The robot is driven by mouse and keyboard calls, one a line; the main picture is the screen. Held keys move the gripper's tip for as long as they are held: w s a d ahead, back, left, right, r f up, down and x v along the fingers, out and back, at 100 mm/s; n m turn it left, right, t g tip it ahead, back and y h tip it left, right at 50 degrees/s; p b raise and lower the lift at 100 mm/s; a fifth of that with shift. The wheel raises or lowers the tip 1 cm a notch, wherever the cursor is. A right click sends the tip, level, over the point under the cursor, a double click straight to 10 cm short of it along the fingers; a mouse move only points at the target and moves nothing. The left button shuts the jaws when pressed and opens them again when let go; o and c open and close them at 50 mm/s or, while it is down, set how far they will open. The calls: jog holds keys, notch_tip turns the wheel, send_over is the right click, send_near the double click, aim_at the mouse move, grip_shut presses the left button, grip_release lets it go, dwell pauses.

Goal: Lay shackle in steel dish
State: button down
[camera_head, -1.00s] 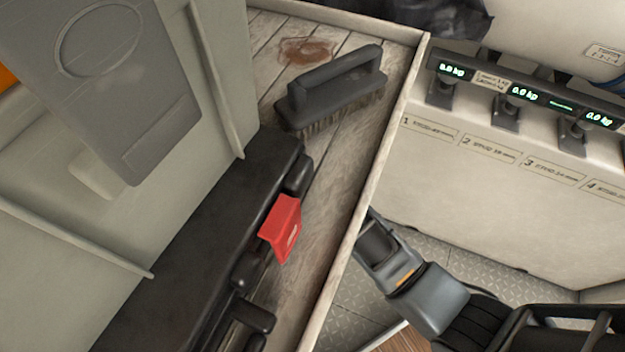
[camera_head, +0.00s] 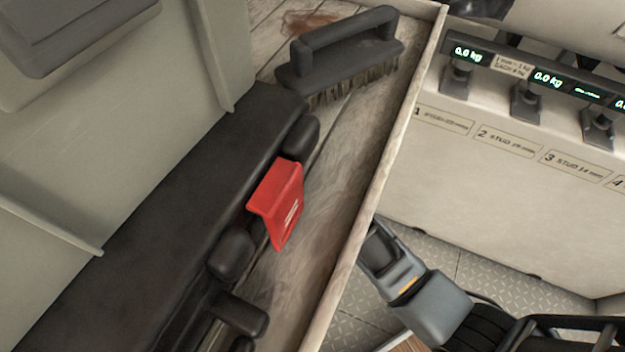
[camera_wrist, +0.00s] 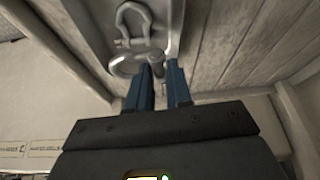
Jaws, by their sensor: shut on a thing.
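In the wrist view the two blue fingers of my gripper (camera_wrist: 160,68) are shut on a metal piece, which looks like a shackle (camera_wrist: 128,66). Its rounded bow sticks out to the left of the fingertips, and its part between the fingers is mostly hidden. Another metal shackle (camera_wrist: 134,14) shows just beyond it, at the top. Both appear over a long grey metal surface with raised edges (camera_wrist: 88,30). I cannot tell whether this is the steel dish. The head view shows my arm at the lower right but no clear dish or shackle.
A black scrub brush (camera_head: 345,50) stands on the worn wooden shelf (camera_head: 325,190), which has a pale raised edge (camera_head: 385,165). A black case with a red latch (camera_head: 277,200) lies left of it. A white panel with weight displays (camera_head: 468,54) stands at the right.

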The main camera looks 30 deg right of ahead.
jog(key=c, duration=1)
grip_release()
jog(key=shift+o, duration=0.2)
jog(key=s+a+r+p, duration=0.1)
jog(key=s+a+r, duration=0.3)
jog(key=s+a, duration=0.5)
jog(key=shift+a+r, duration=0.25)
jog(key=shift+a, duration=0.5)
jog(key=shift+s+p, duration=0.1)
jog(key=shift+p, duration=0.2)
